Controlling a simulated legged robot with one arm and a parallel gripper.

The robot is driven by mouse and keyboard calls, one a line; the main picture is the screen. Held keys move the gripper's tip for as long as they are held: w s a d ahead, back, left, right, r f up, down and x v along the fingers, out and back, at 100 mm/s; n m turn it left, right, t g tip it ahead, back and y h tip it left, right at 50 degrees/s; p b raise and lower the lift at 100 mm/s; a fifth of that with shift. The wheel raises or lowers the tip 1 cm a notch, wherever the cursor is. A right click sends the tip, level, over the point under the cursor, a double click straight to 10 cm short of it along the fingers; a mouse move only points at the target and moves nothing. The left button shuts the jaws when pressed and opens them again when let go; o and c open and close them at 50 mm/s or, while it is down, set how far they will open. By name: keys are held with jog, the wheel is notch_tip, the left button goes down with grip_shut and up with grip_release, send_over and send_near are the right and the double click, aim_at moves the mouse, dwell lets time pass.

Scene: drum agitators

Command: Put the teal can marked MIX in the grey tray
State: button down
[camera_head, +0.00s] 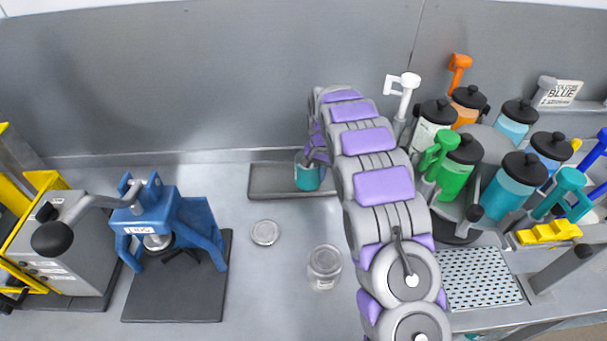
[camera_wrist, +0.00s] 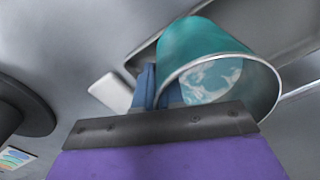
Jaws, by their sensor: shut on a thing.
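The teal can (camera_head: 307,178) is at the grey tray (camera_head: 265,182), over its right part. It also shows in the wrist view (camera_wrist: 207,58), tilted in that picture, with its open rim towards the camera and a pale, whitish-teal content inside. My gripper (camera_head: 317,157) is shut on the can's wall near the rim; its blue fingers (camera_wrist: 158,88) show at the rim's left side in the wrist view. The MIX mark is not visible. I cannot tell whether the can's base touches the tray floor. My arm hides the tray's right end.
A blue press (camera_head: 200,225) stands at the left. A metal lid (camera_head: 265,232) and a clear jar (camera_head: 325,266) are on the bench in front of the tray. A carousel of coloured canisters (camera_head: 516,182) stands at the right. The tray's left part is empty.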

jog(key=w+a, duration=0.1)
jog(key=a, duration=0.1)
jog(key=w+a, duration=0.3)
jog(key=shift+a+f+b, duration=0.35)
jog(key=shift+d+f, duration=0.15)
jog(key=shift+d, duration=0.1)
notch_tip(320, 180, down, 3)
jog(key=shift+d+f+b, duration=0.1)
jog(key=shift+b, duration=0.4)
jog(key=shift+a, duration=0.35)
jog(key=c, duration=1.6)
grip_release()
jog(key=o, duration=0.4)
jog(key=shift+d, duration=0.25)
jog(key=shift+c, duration=0.2)
